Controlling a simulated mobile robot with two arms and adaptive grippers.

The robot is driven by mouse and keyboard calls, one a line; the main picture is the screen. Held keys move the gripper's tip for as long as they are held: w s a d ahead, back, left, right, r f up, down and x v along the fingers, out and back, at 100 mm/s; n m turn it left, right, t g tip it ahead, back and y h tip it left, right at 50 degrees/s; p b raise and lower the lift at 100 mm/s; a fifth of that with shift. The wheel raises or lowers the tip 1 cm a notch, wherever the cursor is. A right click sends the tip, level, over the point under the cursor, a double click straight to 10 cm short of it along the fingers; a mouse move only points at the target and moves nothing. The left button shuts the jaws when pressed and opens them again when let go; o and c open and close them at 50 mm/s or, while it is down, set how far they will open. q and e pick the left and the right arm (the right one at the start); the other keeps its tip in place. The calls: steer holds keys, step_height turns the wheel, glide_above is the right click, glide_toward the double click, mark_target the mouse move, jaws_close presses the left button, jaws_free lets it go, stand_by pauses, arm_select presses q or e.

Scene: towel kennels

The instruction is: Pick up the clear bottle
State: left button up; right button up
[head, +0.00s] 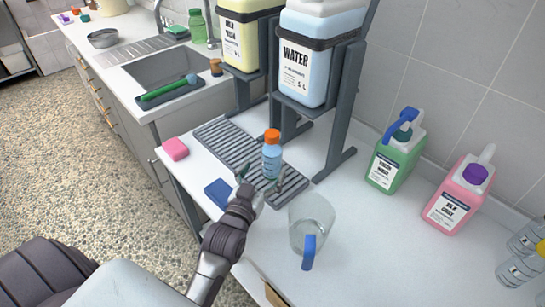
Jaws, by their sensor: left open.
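A small clear bottle (271,158) with an orange cap and bluish contents stands upright on a grey slatted drain rack (222,134). My left gripper (259,179) is open, just in front of the bottle's lower part. Its fingers partly overlap the rack's front edge, and I cannot tell whether they touch the bottle. Two other clear bottles (521,270) stand at the far right edge, partly cut off. My right gripper is not in view.
A clear jug (312,222) with a blue handle stands right of my left gripper. A grey stand holding a WATER container (313,65) rises behind the bottle. Green (397,160) and pink (459,198) jugs stand at right. A pink sponge (175,148) and blue cloth (219,193) lie left.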

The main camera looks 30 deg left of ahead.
mark_target(268, 165)
arm_select(q)
steer(key=shift+w+a, duration=0.1)
steer(key=shift+w, duration=0.5)
steer(key=w, duration=0.4)
steer(key=shift+w+a+f+p, duration=0.2)
steer(key=shift+w+p, duration=0.1)
steer(key=shift+w, duration=0.1)
steer(key=shift+r, duration=0.1)
steer(key=c, duration=1.5)
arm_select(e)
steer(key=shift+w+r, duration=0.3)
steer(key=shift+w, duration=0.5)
